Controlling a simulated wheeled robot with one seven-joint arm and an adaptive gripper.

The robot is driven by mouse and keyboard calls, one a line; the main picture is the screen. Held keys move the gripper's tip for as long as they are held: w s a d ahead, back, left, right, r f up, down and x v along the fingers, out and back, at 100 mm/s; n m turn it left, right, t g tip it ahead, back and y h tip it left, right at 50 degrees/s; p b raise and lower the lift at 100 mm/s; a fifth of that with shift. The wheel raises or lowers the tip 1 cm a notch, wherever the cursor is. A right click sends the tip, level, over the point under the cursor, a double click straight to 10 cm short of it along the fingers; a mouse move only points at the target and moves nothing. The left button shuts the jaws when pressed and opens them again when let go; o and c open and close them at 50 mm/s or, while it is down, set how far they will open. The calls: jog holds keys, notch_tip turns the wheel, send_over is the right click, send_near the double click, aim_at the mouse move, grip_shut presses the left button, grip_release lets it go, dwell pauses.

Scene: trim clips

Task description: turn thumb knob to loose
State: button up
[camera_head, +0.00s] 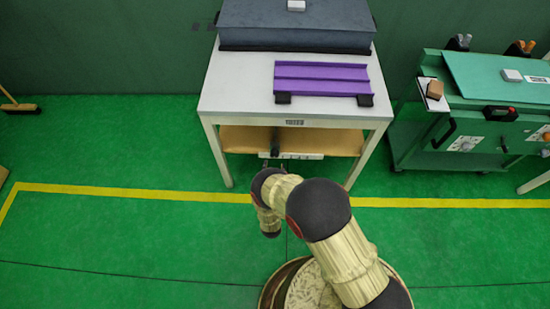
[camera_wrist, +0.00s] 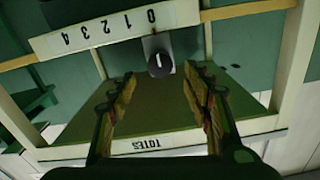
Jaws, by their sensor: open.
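The thumb knob (camera_wrist: 160,65) is a round black knob with a short white mark, on a small grey plate. In the wrist view the mark stands about upright. A white strip (camera_wrist: 110,27) with the digits 0 to 4, seen upside down, runs beside the plate. My gripper (camera_wrist: 160,78) is open, with one finger on each side of the knob in the picture. No contact shows, and I cannot tell the gap in depth.
A white table (camera_head: 235,95) carries a purple rail tray (camera_head: 320,78) and a grey case (camera_head: 295,25). A brown shelf (camera_head: 340,140) lies beneath, between the legs. A green cart (camera_head: 420,140) stands to the right. A broom (camera_head: 20,107) lies far left. The green floor between is clear.

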aim_at(274, 156)
jog(key=shift+w+d+b, duration=0.1)
jog(key=shift+w+b, duration=0.8)
jog(key=shift+w, duration=2.2)
jog(key=shift+c, duration=1.2)
jog(key=c, duration=0.9)
